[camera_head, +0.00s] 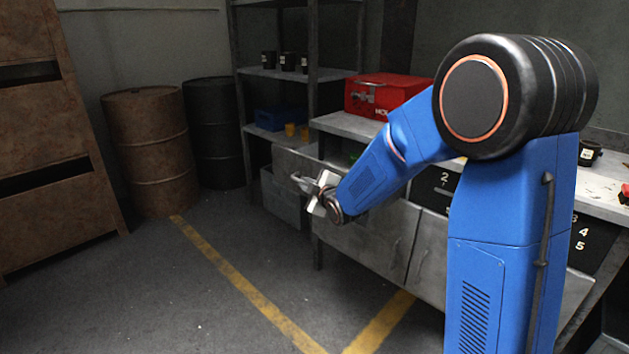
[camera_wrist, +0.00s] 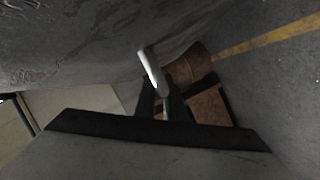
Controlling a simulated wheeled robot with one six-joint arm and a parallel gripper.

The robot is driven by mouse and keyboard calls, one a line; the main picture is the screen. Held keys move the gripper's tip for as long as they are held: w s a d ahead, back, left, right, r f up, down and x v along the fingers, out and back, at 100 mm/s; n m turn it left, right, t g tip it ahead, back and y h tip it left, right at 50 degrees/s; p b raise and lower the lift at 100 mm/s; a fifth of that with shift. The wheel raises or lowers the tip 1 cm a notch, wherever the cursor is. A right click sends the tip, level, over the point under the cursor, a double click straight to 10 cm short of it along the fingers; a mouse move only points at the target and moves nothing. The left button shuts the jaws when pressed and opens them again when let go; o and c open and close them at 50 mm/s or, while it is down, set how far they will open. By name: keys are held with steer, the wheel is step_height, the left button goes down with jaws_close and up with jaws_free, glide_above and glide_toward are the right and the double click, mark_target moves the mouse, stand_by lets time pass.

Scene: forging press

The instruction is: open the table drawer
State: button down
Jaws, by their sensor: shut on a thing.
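The grey metal table drawer (camera_head: 290,160) is at the left end of the workbench, left of my arm in the head view. Its front stands out from under the tabletop, with a dark gap behind it, so it looks partly open. My gripper (camera_head: 317,189) is at the drawer front, shut on the metal handle (camera_head: 302,183). In the wrist view my gripper's dark fingers (camera_wrist: 160,95) close around the silver handle (camera_wrist: 152,70). A scratched grey surface fills the upper left there, likely the drawer front. My forearm hides the drawer's right part.
The workbench top (camera_head: 350,127) carries a red toolbox (camera_head: 385,95). Grey cupboard doors (camera_head: 365,240) are below. A shelf rack (camera_head: 270,73), a rusty barrel (camera_head: 150,150) and a dark barrel (camera_head: 212,130) stand behind. The floor (camera_head: 150,290) in front is clear, with yellow lines.

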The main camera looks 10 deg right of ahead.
steer(key=shift+s+a, duration=0.8)
steer(key=shift+a, duration=0.25)
steer(key=c, duration=1.8)
jaws_free()
steer(key=shift+c, duration=0.2)
steer(key=v, duration=1.7)
steer(key=shift+s, duration=0.2)
steer(key=shift+r, duration=0.15)
